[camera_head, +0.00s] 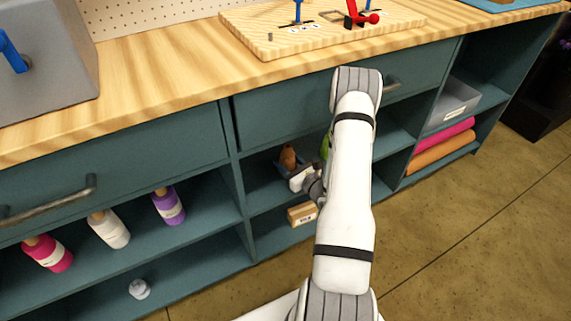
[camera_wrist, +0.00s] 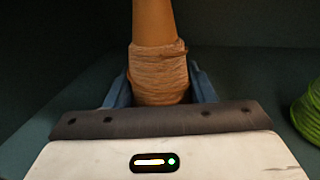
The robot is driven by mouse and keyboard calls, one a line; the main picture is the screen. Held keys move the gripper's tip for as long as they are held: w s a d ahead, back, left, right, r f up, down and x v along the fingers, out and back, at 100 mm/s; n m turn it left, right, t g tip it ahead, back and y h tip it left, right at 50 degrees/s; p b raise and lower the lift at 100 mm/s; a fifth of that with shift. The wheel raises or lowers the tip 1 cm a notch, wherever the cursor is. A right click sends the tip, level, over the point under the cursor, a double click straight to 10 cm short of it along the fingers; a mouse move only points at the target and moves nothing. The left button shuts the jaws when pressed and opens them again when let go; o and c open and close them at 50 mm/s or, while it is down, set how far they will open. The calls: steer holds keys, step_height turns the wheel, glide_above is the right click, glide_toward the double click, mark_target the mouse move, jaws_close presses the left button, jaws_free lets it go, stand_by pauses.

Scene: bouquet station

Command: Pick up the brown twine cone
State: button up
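The brown twine cone (camera_head: 288,157) stands in the middle shelf compartment, left of my arm. In the wrist view the cone (camera_wrist: 158,75) shows a tan wound band with a smoother orange-brown part above it. My gripper (camera_head: 284,170) reaches into the compartment at the cone. Its blue fingers (camera_wrist: 160,88) lie on both sides of the lower wound part, very close to it. I cannot tell whether they press on it. The cone's base is hidden behind the gripper body, so contact with the shelf does not show.
A green spool (camera_wrist: 309,112) stands to the right of the cone. A small cardboard box (camera_head: 301,214) lies on the shelf below. Bottles in pink, white and purple (camera_head: 168,206) stand in the left compartment. The wooden counter (camera_head: 180,90) overhangs the shelves.

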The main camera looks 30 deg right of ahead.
steer(key=c, duration=0.5)
steer(key=shift+r, duration=0.1)
steer(key=shift+c, duration=0.2)
